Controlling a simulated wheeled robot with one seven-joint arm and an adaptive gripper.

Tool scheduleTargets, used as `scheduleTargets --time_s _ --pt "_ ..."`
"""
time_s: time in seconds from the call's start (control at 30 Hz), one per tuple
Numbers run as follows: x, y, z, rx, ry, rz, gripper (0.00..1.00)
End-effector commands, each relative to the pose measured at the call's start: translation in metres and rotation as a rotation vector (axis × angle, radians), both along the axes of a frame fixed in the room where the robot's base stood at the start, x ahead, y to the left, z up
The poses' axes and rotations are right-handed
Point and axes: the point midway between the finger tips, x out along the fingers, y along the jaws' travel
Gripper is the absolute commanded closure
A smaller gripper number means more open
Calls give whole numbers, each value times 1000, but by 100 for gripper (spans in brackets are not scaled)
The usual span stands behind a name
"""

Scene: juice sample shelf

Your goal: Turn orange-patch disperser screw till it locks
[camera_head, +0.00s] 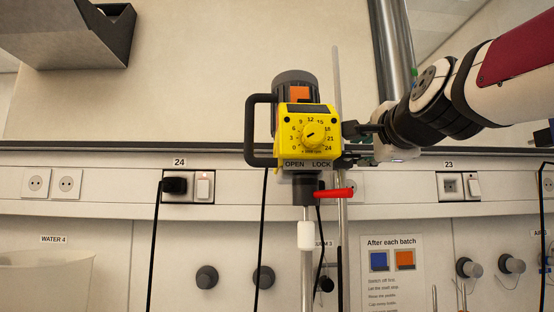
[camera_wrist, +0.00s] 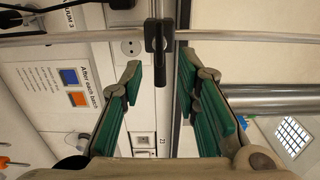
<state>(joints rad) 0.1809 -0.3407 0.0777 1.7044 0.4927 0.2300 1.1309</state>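The disperser (camera_head: 308,135) is a yellow unit with a numbered dial, a dark motor top and an orange patch (camera_head: 300,93). It hangs upright beside a thin rod, with OPEN and LOCK printed on its lower edge. A red lever (camera_head: 335,193) sticks out to the right below it. My gripper (camera_head: 350,145) is at the disperser's right side, by the rod. In the wrist view my gripper (camera_wrist: 160,76) is open. A black clamp on the rod, with a dark screw handle (camera_wrist: 159,69), shows between the fingertips, with gaps on both sides.
The rod (camera_head: 342,245) runs upright behind the disperser, and a black side handle (camera_head: 251,130) is at its left. A sign (camera_head: 391,270) reads "After each batch". Sockets line the wall, and a black cable (camera_head: 154,245) hangs at left.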

Motion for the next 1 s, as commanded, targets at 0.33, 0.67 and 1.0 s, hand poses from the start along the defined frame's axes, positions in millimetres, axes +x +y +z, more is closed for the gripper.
scheduleTargets --time_s 0.33,0.67,1.0 --pt "-51 0 0 -1 -1 -1 71" --pt "-55 0 0 0 1 -1 71" --pt "-55 0 0 -1 0 -1 71"
